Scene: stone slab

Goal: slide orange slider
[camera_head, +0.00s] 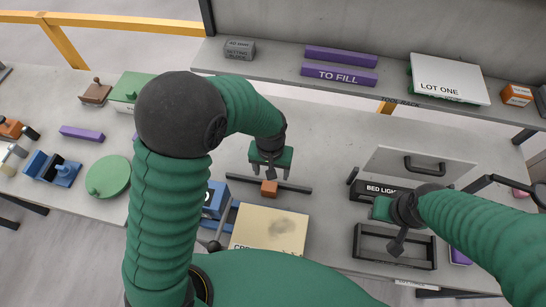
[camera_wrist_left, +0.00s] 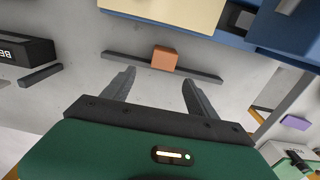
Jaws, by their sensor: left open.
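The orange slider (camera_head: 269,188) is a small block on a thin dark rail (camera_head: 298,188) lying across the grey slab. It sits left of the rail's middle in the head view. In the left wrist view the slider (camera_wrist_left: 164,58) and rail (camera_wrist_left: 205,74) lie just beyond my fingertips. My left gripper (camera_head: 271,174) is open and empty, close to the slider. The left wrist view shows its two fingers (camera_wrist_left: 158,76) apart, with the slider roughly in line with the gap between them; no contact shows. My right gripper (camera_head: 397,244) is over a dark open frame; its finger gap is unclear.
A cream-topped box (camera_head: 268,230) and blue items (camera_head: 215,200) stand just in front of the rail. A "BED LIGHT" box (camera_head: 382,190) and a panel with a handle (camera_head: 425,165) lie to the right. Bare slab lies behind the rail (camera_head: 335,145).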

